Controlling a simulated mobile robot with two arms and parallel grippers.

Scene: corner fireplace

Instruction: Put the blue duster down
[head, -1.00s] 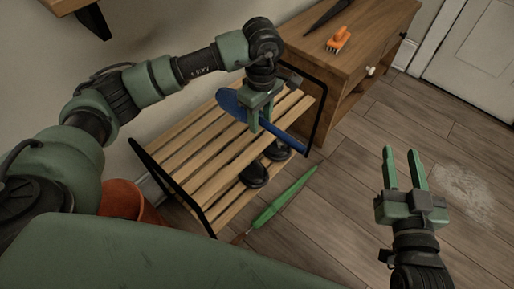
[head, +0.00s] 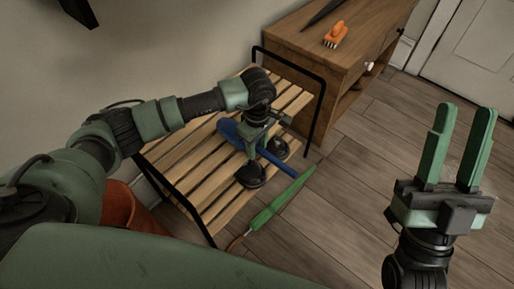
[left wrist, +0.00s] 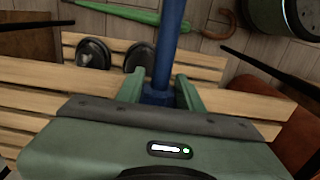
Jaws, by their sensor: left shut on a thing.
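The blue duster (head: 232,133) is held low over the slatted wooden bench (head: 190,170), with its wide head toward the wall and its handle pointing to the front right. My left gripper (head: 252,149) is shut on its handle. In the left wrist view the blue handle (left wrist: 167,45) runs up between the two green fingers. I cannot tell whether the duster touches the slats. My right gripper (head: 460,115) is open and empty above the floor at the right.
A pair of black shoes (head: 250,175) is at the bench's front edge, close to the duster. A green umbrella (head: 280,203) lies on the floor in front. An orange brush (head: 335,35) sits on the wooden cabinet (head: 300,45). An orange-brown pot (head: 120,208) stands at left.

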